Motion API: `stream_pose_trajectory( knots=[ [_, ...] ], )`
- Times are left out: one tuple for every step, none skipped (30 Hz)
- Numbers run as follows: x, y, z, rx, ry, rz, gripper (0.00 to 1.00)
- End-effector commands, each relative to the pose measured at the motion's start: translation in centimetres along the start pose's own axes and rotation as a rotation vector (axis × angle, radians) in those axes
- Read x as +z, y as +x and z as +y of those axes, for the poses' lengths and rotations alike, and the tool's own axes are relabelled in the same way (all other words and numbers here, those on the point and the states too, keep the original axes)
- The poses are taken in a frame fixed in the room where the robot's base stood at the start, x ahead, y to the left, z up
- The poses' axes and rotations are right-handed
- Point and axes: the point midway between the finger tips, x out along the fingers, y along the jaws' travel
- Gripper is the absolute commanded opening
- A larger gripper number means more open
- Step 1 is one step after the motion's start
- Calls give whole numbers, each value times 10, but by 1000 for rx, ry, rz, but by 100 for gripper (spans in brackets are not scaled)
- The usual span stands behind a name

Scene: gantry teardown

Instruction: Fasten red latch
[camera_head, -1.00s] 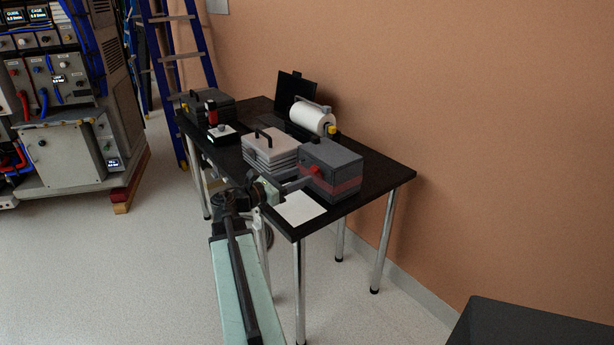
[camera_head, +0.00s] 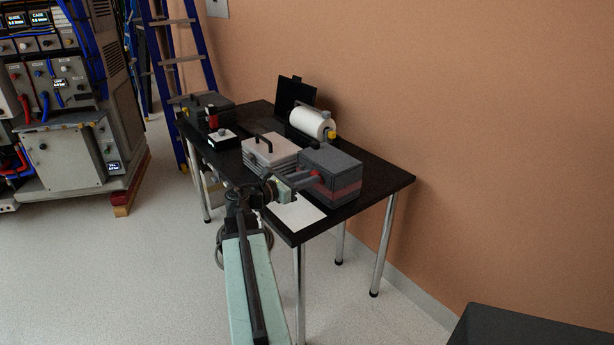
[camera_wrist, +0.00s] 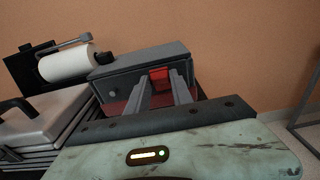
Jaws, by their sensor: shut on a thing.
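The dark grey box (camera_head: 338,172) with a red lower band stands on the near right part of the black table (camera_head: 372,190). Its red latch (camera_head: 313,174) is on the side facing my arm. My gripper (camera_head: 306,179) is at that side, shut on the latch. In the wrist view the red latch (camera_wrist: 159,74) shows between the two grey fingers (camera_wrist: 160,90), which partly hide it. A round dark knob (camera_wrist: 112,95) is on the same face, left of the fingers.
A light case (camera_head: 268,150) with a black handle stands close left of the box. A white sheet (camera_head: 296,213) lies in front. A paper roll (camera_head: 312,122) stands behind. The wall (camera_head: 450,120) rises behind the table. Open floor lies at left.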

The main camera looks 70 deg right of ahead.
Motion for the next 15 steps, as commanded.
stream_pose_trajectory(
  knots=[
    [15, 1, -1, -3, 3, 39, 0],
    [17, 2, -1, -3, 2, 64, 0],
    [20, 4, -1, -3, 3, 98, 0],
    [21, 4, -1, -3, 3, 124, 0],
    [22, 6, 0, -3, 3, 150, 0],
    [23, 7, 0, -3, 3, 182, 0],
    [24, 8, 0, -3, 3, 206, 0],
    [24, 9, 0, -3, 3, 227, 0],
    [24, 11, 0, -3, 3, 254, 0],
    [24, 12, -1, -3, 2, 271, 0],
    [23, 12, -1, -3, 2, 287, 0],
    [22, 13, 0, -2, 3, 304, 0],
    [21, 13, 0, -2, 3, 314, 0],
    [20, 13, 0, -1, 2, 321, 0],
    [19, 14, 0, -1, 2, 329, 0]
  ],
)
